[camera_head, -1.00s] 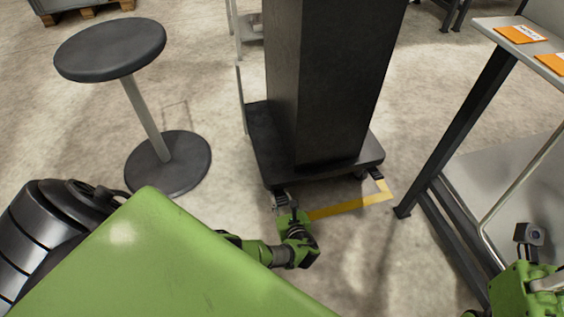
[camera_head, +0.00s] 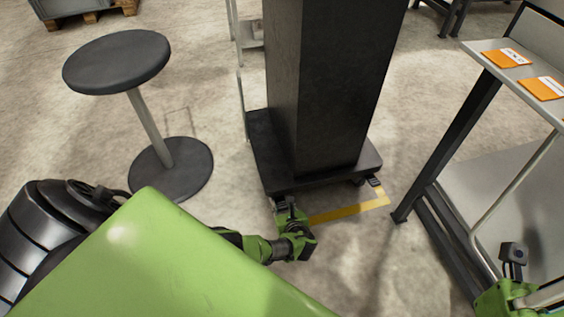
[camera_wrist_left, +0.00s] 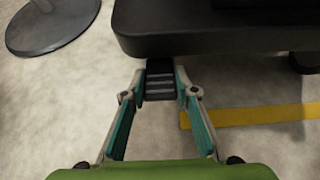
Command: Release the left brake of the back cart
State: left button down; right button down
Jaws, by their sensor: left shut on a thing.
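The back cart (camera_head: 258,150) is a low black platform carrying a tall black block (camera_head: 325,85). Its left brake (camera_wrist_left: 160,82), a dark ribbed pedal, sticks out from the front edge under the deck. My left gripper (camera_head: 287,207) is low at this front left corner. In the left wrist view its two fingers (camera_wrist_left: 160,92) are on either side of the pedal, shut on it. The right brake (camera_head: 374,182) shows at the front right corner. My right gripper is only partly in view at the lower right, and its fingertips are not clear.
A dark round stool (camera_head: 117,62) stands left of the cart. A yellow floor line (camera_head: 350,212) runs in front of the cart. A grey table frame with orange labels (camera_head: 507,57) stands at the right. Open concrete floor lies between cart and frame.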

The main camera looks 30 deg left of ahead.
pick_arm(q)
jog(key=c, duration=1.6)
grip_release()
jog(key=shift+w+a, duration=0.1)
jog(key=shift+s+d+r, duration=0.25)
jog(key=shift+s+d, duration=0.1)
jog(key=shift+d, duration=0.1)
jog(key=v, duration=1.1)
jog(key=shift+w, duration=0.1)
